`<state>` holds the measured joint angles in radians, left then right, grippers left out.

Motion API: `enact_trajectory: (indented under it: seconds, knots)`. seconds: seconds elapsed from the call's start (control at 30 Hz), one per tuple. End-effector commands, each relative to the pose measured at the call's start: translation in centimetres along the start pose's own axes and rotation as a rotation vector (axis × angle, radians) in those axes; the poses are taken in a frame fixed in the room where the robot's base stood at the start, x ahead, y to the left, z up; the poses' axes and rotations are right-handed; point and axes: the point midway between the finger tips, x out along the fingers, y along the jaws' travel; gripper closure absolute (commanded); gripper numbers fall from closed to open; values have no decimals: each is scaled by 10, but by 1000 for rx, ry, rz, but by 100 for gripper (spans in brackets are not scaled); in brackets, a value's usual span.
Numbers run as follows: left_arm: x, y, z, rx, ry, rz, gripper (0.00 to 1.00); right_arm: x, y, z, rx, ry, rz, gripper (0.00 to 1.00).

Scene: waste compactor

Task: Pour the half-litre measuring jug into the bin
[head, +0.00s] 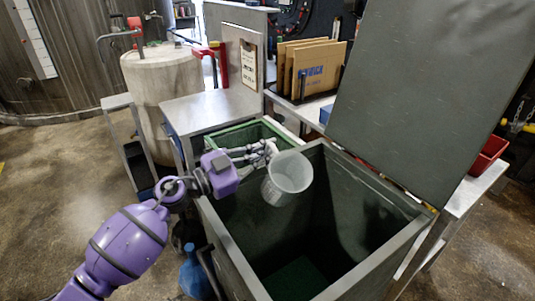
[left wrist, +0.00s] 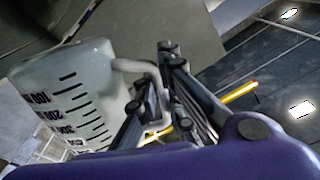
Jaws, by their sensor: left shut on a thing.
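I cannot tell whether anything is in the jug. The bin (head: 228,240) is a large dark green open box with grey metal rims, its lid (head: 430,90) raised at the back right. The inside looks dark, with a green floor. My right gripper is not in view.
A metal table (head: 210,108) and a bench with cardboard (head: 318,72) stand behind. A red tray (head: 488,155) is at the right. Blue bottles (head: 193,275) stand left of the bin.

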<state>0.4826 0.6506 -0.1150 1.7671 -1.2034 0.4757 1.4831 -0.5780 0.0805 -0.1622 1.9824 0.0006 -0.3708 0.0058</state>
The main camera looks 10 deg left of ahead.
Motion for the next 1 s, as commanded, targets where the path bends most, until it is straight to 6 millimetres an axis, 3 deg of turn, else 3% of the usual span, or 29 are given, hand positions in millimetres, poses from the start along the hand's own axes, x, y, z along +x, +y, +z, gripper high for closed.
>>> enact_trajectory:
  seconds: [0.03, 0.13, 0.6, 1.0]
  knots:
    - [1, -5, -8, -29, 5, -6, 100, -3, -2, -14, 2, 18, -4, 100]
    - [1, -5, -6, -96, 4, -12, 100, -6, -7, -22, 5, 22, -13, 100]
    - [0, -7, 2, -390, -1, -35, 100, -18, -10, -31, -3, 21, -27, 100]
    - [-1, -4, 9, -461, -6, -39, 100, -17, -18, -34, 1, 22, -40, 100]
